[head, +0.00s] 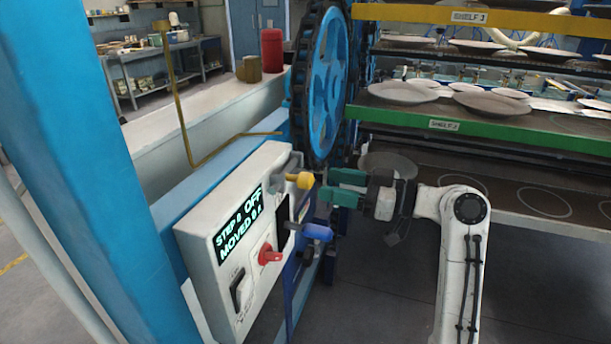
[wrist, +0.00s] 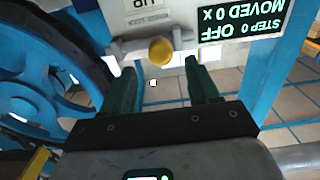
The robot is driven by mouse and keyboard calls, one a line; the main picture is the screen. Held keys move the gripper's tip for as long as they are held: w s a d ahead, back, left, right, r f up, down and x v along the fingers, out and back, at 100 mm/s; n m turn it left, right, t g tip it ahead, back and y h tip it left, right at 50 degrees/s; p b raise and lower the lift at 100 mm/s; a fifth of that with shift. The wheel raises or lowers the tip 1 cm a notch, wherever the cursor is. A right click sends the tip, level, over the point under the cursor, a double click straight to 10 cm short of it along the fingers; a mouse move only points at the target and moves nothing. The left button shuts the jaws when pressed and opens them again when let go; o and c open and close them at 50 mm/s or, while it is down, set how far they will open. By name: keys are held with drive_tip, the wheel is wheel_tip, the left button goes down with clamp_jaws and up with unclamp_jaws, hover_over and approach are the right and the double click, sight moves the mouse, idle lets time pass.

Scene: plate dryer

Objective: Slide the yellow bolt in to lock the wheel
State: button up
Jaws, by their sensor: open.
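The yellow bolt knob (head: 303,180) sticks out from the upper right corner of the white control box (head: 205,245). The knob also shows in the wrist view (wrist: 160,50), on a grey bar on the box's face. The large blue wheel (head: 322,70) with a dark toothed rim stands behind the box; in the wrist view it is at the left (wrist: 35,75). My gripper (head: 326,186) is open, its teal fingers just right of the knob. In the wrist view the gripper's fingertips (wrist: 160,68) lie either side of the knob's line, with nothing between them.
A blue-knobbed handle (head: 318,232) sits just below my gripper, and a red knob (head: 268,255) is lower on the box. The display reads OFF, STEP 0. The green shelf edge (head: 450,126) and plates (head: 403,92) are behind my arm.

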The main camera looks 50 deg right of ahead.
sight(313, 181)
drive_tip(key=p+x, duration=0.1)
drive_tip(key=x, duration=0.5)
drive_tip(key=shift+w+a, duration=0.15)
drive_tip(key=shift+w, duration=0.2)
drive_tip(key=shift+c, duration=0.3)
clamp_jaws()
